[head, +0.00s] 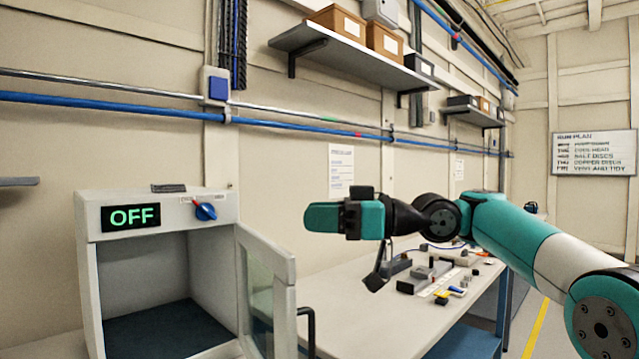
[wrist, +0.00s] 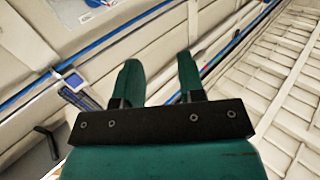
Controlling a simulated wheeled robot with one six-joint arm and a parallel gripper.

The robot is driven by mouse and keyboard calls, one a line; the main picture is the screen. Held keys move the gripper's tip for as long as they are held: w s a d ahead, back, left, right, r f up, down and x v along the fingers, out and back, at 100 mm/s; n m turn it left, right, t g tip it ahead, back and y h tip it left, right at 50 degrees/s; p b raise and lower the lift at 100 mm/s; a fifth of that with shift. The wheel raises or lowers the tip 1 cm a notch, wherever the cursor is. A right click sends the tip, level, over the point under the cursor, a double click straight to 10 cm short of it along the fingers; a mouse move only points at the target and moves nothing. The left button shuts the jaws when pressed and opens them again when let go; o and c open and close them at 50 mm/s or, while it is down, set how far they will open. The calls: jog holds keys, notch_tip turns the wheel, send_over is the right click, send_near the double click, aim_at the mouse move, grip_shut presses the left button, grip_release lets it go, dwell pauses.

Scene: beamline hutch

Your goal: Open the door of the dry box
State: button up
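The dry box (head: 88,215) is a pale cabinet at the left of the head view. Its display reads OFF, and a blue knob (head: 205,211) sits to the right of it. The glass-paned door (head: 284,268) is hinged at the box's right side and stands swung open toward me. The dark interior floor shows and looks empty. A black handle (head: 308,322) is on the door. My gripper (head: 322,217) is in the air to the right of and above the door, apart from it. In the wrist view its two teal fingers (wrist: 157,62) are spread with nothing between them.
A worktable (head: 370,318) to the right of the box carries small blocks and parts. Shelves with boxes (head: 350,55) hang on the wall above. Blue and grey pipes (head: 120,102) run along the wall. A plan board (head: 594,153) hangs at the far right.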

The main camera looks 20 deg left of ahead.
jog(key=shift+w+r+p, duration=0.1)
jog(key=shift+r+p, duration=0.45)
jog(key=shift+r, duration=0.65)
